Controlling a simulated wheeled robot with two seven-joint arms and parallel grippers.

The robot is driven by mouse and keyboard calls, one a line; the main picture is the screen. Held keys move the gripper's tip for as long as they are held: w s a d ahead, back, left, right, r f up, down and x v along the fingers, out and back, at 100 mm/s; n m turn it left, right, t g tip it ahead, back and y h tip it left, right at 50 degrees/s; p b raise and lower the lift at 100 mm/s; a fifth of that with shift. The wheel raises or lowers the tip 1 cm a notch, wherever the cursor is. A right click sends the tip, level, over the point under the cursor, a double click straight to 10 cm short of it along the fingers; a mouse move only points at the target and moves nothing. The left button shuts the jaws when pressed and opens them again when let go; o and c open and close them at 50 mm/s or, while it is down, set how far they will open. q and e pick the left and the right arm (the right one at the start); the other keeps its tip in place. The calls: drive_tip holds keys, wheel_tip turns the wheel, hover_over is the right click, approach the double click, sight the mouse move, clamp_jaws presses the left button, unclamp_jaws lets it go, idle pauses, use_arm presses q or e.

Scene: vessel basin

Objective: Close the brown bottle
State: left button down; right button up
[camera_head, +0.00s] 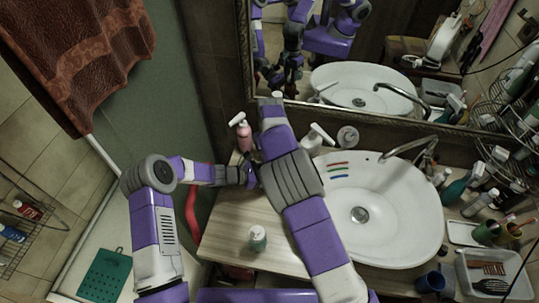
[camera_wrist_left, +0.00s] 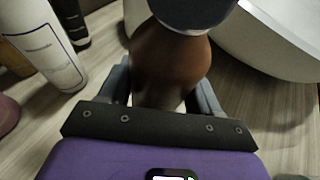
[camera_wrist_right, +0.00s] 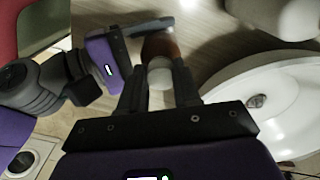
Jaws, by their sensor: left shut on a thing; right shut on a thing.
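The brown bottle (camera_wrist_left: 168,62) stands on the wooden counter, held between the fingers of my left gripper (camera_wrist_left: 163,92), which is shut on it. In the right wrist view the brown bottle (camera_wrist_right: 160,45) shows beyond a pale cap (camera_wrist_right: 160,73). My right gripper (camera_wrist_right: 160,88) is shut on this cap, right at the top of the bottle. The cap looks in line with the bottle, but I cannot tell whether it is seated. In the head view my arms hide the bottle and cap; my left gripper (camera_head: 250,176) shows beside the right forearm.
The white sink (camera_head: 400,220) lies just right of the bottle. A pink pump bottle (camera_head: 243,134) and a white pump bottle (camera_head: 316,140) stand behind my arms. A small green bottle (camera_head: 258,238) stands at the counter front. A white labelled bottle (camera_wrist_left: 42,45) is close to my left gripper.

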drive_tip(key=m, duration=0.2)
drive_tip(key=f, duration=0.1)
drive_tip(key=shift+s+d+m, duration=0.25)
drive_tip(key=shift+d+m, duration=0.1)
drive_tip(key=shift+m, duration=0.05)
use_arm(q)
drive_tip(key=shift+a, duration=0.1)
use_arm(e)
drive_tip(key=shift+r+m, duration=0.1)
drive_tip(key=shift+m, duration=0.2)
drive_tip(key=shift+w+a+r+m, duration=0.15)
drive_tip(key=shift+r+m, duration=0.15)
drive_tip(key=shift+m, duration=0.1)
drive_tip(key=o, duration=1)
drive_tip(key=shift+r, duration=0.1)
drive_tip(key=shift+w+a+r, duration=0.1)
drive_tip(key=shift+r, duration=2.2)
drive_tip(key=shift+c, duration=0.3)
